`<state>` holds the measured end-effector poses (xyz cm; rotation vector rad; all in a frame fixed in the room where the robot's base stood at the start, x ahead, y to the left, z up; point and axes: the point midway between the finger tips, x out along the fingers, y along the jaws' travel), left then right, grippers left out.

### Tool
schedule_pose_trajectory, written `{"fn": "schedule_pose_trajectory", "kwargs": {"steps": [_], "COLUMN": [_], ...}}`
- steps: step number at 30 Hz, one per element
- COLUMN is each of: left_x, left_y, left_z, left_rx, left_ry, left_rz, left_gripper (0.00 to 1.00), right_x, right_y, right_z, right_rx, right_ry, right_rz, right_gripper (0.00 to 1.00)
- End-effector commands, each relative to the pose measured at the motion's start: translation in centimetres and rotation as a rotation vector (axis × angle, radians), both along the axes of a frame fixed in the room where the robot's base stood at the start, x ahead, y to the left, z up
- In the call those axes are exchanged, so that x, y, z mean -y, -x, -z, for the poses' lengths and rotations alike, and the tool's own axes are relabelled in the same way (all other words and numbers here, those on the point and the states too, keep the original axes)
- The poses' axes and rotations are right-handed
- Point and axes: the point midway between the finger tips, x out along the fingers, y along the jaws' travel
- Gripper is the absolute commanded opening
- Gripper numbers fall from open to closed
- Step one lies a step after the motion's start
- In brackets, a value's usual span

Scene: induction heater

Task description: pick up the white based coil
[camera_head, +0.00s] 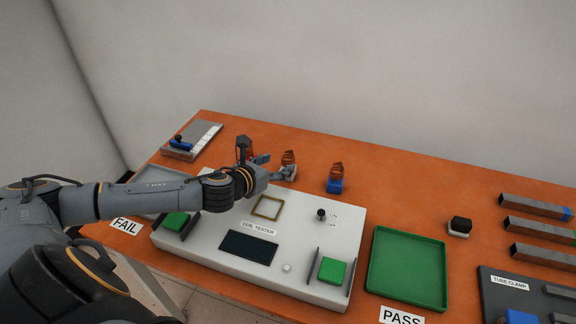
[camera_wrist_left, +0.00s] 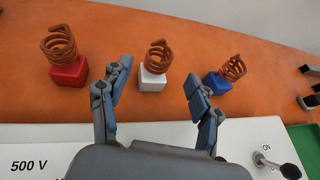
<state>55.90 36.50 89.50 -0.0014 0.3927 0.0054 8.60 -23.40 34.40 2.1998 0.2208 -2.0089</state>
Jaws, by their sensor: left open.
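The white-based coil is a copper spiral on a white block; it stands upright on the orange table in the head view (camera_head: 288,160) and at the middle of the left wrist view (camera_wrist_left: 154,80). My left gripper (camera_head: 277,168) is open, its fingers pointing at this coil. In the left wrist view the two fingers (camera_wrist_left: 157,72) stand apart to the left and right of the white base, with visible gaps and nothing held. In the head view the fingers partly cover the white base. My right gripper is not in view.
A red-based coil (camera_wrist_left: 67,70) stands left of the white one, a blue-based coil (camera_wrist_left: 218,83) right of it. The white coil tester (camera_head: 205,235) lies on the near side, with a black knob (camera_head: 321,214). A green tray (camera_head: 408,268) is further right. Table behind the coils is clear.

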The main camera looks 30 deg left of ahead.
Motion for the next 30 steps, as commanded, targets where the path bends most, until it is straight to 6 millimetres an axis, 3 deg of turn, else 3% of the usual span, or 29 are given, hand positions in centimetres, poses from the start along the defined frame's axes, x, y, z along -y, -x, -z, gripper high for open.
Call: {"fn": "schedule_pose_trajectory", "kwargs": {"steps": [8,16,25,26,30], "left_x": [0.0,-0.2,-0.2,-0.2,-0.2], "left_y": [-2.1,-5.6,-6.2,-6.2,-6.1], "left_z": [0.6,1.8,2.1,2.1,2.1], "left_rx": [0.001,0.000,-0.002,-0.002,-0.002], "left_ry": [0.002,0.003,0.000,0.000,-0.001], "left_rz": [0.000,0.001,0.002,0.002,0.001], "left_gripper": [0.63,0.63,0.63,0.61,0.32], "right_x": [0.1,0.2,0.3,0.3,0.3], "right_y": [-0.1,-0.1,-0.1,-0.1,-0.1], "right_z": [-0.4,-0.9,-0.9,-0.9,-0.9], "right_rx": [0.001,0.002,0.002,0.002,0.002], "right_ry": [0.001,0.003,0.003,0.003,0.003], "right_rz": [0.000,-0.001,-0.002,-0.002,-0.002], "right_gripper": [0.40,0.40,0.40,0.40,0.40]}}
